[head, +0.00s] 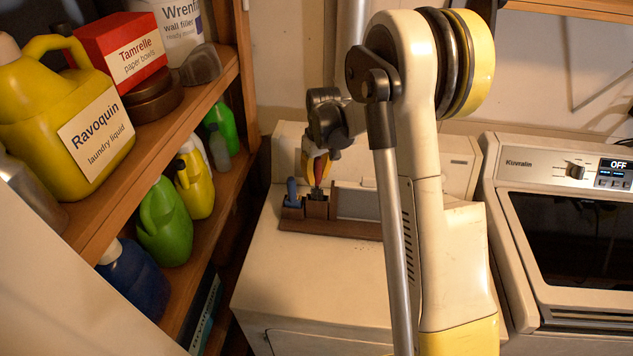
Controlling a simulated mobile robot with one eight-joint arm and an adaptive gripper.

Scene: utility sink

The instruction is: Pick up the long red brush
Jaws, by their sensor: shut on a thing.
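The long red brush (319,174) stands roughly upright over a brown wooden holder (335,228) on top of the white machine. Its red handle shows between the fingers of my gripper (317,168). My gripper points down from the end of my arm and is shut on the handle. The brush's dark lower end is at the holder's middle block. I cannot tell whether it sits inside the holder or just above it.
A blue-handled item (292,190) stands in the holder's left slot, close to my gripper. Shelves at left hold a yellow Ravoquin jug (60,110), a red box (120,50) and a green jug (163,225). A Kuvralin machine (560,230) stands at right. The white machine's front top (310,275) is clear.

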